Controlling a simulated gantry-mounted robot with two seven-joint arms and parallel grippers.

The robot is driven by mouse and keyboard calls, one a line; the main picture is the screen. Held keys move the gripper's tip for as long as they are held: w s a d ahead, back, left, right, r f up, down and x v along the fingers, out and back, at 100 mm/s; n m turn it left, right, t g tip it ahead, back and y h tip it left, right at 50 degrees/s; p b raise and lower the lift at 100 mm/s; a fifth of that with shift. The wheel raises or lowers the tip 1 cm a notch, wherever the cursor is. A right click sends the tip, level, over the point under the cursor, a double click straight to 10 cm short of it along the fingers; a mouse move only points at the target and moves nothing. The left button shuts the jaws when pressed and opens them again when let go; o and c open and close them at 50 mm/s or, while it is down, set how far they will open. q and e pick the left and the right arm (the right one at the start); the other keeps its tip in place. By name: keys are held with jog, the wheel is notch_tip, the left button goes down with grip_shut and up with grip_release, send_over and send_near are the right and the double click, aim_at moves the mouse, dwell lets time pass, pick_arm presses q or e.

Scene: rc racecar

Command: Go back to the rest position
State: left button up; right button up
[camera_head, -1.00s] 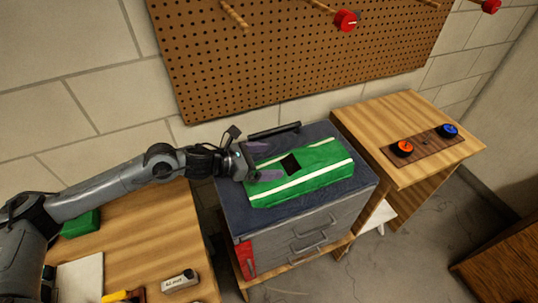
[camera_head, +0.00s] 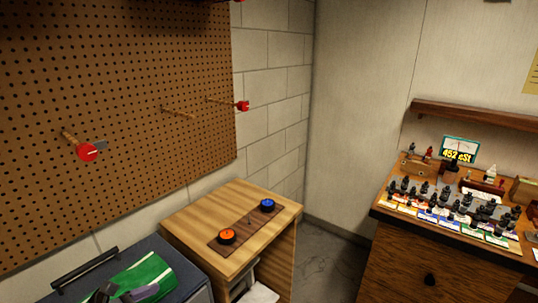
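A green car body with white stripes (camera_head: 148,270) shows at the bottom left, on the dark top of a tool cabinet (camera_head: 75,272). The picture's lower edge cuts it off. My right gripper is not in view.
A wooden stand (camera_head: 197,212) beside the cabinet bears an orange button (camera_head: 227,236) and a blue button (camera_head: 267,205). Red-ended pegs (camera_head: 87,152) stick out from the pegboard (camera_head: 110,90). A wooden desk (camera_head: 425,262) with several figurines stands right. Floor (camera_head: 328,262) between is clear.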

pick_arm(q)
jog(key=s+d+f+n+y, duration=0.4)
jog(key=s+d+f+n, duration=0.55)
jog(key=n, duration=1.05)
jog(key=s+a+f+n+g+y, duration=0.2)
jog(key=s+f+n+g, duration=0.15)
jog(key=s+n, duration=0.6)
jog(key=s+a+f+n+g+y, duration=0.2)
jog(key=s+f+n+g, duration=0.15)
jog(key=s+n, duration=0.65)
notch_tip(320, 180, up, 23)
jog(key=s+n+p, duration=0.1)
jog(key=n+p, duration=0.1)
jog(key=p, duration=2.2)
jog(key=shift+a, duration=0.4)
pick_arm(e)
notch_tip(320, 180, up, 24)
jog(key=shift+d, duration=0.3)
